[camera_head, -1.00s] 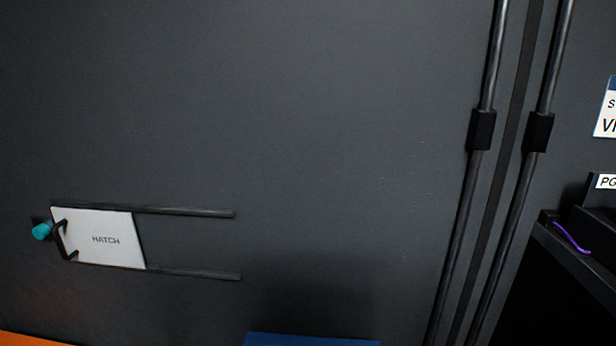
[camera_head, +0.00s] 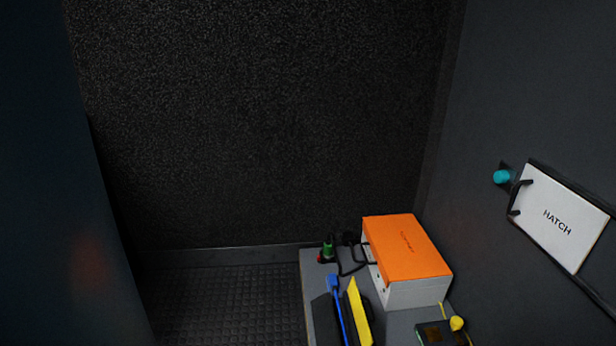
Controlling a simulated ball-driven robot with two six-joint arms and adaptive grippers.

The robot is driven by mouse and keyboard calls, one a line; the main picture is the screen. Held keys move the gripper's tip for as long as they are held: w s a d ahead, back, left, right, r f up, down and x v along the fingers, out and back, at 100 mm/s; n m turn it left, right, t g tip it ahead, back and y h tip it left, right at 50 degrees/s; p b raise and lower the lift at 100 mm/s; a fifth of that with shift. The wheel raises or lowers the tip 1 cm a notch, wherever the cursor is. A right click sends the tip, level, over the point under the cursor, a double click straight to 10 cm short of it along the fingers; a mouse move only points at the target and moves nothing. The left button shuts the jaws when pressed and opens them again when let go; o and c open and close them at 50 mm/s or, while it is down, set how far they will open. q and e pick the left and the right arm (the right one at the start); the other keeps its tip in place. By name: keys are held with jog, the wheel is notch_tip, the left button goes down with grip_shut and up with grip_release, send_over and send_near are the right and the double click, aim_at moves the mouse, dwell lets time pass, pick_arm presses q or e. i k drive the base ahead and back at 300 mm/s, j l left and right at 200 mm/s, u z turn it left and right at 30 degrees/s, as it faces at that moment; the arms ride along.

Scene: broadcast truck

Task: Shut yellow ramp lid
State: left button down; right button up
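A black cable ramp with a yellow lid (camera_head: 359,313) lies on a grey bench at the lower middle. The lid looks tilted up on edge, showing as a narrow yellow strip. A blue cable (camera_head: 338,308) with a blue plug at its far end runs along the ramp's channel beside the lid. The near end of the ramp is cut off by the bottom edge of the picture. Neither of my grippers shows.
An orange-topped box (camera_head: 406,249) stands on the grey bench (camera_head: 314,273) behind and right of the ramp. A green-and-black connector (camera_head: 328,250) with black cable sits at the far left corner. A white HATCH panel (camera_head: 557,222) is on the right wall.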

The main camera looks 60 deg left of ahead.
aim_at(361, 322)
jog(key=u, duration=1.5)
jog(key=j+z, duration=0.1)
jog(key=j, duration=0.4)
jog(key=i+j+z, duration=0.1)
jog(key=i+j, duration=0.15)
jog(key=i+j+z, duration=0.1)
jog(key=j, duration=0.35)
jog(key=i+j+z, duration=0.15)
jog(key=i+j, duration=0.15)
jog(key=i+j+z, duration=0.1)
jog(key=j, duration=0.4)
jog(key=i+j+z, duration=0.15)
jog(key=i, duration=0.3)
